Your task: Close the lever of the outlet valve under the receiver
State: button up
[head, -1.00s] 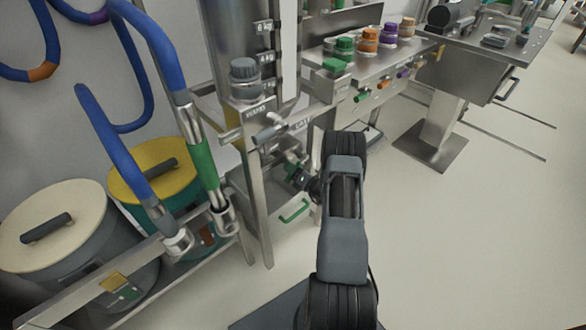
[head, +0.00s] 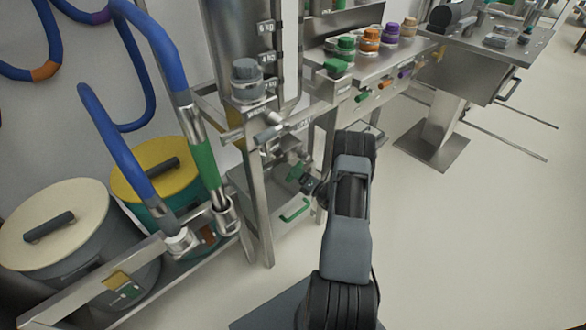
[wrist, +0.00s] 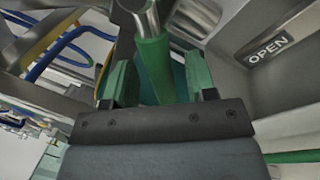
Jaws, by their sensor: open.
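The valve lever has a green grip (wrist: 153,68) with a steel end, seen close up in the wrist view. My gripper (wrist: 160,80) is open, with one green-padded finger on each side of the grip. Contact with the pads cannot be told. An OPEN label (wrist: 268,47) is on the steel surface to the right. In the head view my gripper (head: 300,178) is low beside the steel frame, partly hidden by my arm. The receiver appears to be the upright steel vessel (head: 236,45) with kg marks, above that spot. The valve itself is mostly hidden there.
A bin with a green handle (head: 296,210) stands below my gripper. Frame legs (head: 262,215) stand close on the left. Blue hoses (head: 115,150) and lidded drums (head: 55,225) are further left. A bench with coloured caps (head: 370,40) is behind.

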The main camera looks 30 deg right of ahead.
jog(key=p+v, duration=0.1)
jog(key=v, duration=0.9)
jog(key=shift+s, duration=0.35)
